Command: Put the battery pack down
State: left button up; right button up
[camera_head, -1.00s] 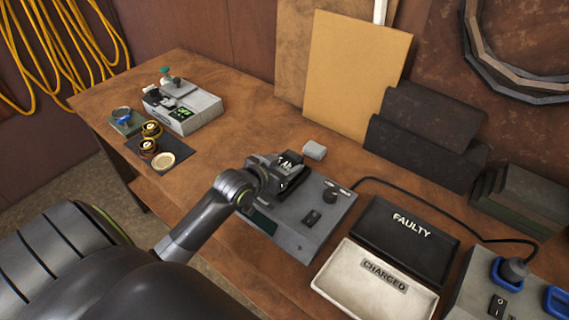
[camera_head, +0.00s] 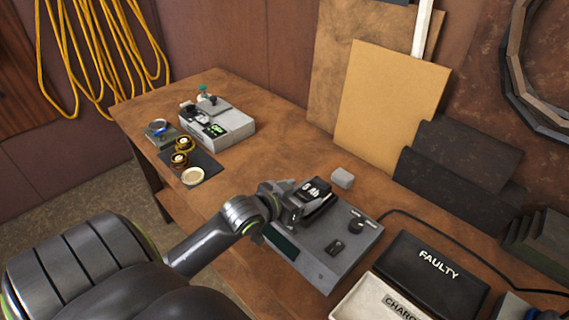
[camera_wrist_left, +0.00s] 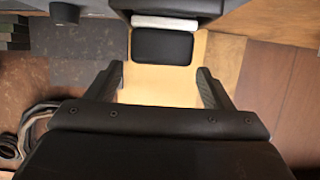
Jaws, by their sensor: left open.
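The battery pack (camera_head: 317,190) is a dark block with a white "6 Ah" label. It sits on the back left part of a grey device (camera_head: 322,253) with a knob and a switch. My left gripper (camera_head: 289,202) is at the pack's left side with its jaws open. In the left wrist view, the spread fingers (camera_wrist_left: 160,85) have nothing between their tips. A black block shows beyond them at the top, and I cannot tell for sure that it is the pack. My right gripper is not in view.
A black FAULTY tray (camera_head: 432,272) and a white CHARGED tray (camera_head: 350,303) lie right of the device. Another grey device (camera_head: 217,128) and a dark mat (camera_head: 205,163) stand at the far left. Bench between is clear.

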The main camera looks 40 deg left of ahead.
pick_arm(q)
jog(key=v, duration=0.7)
dwell(0.4)
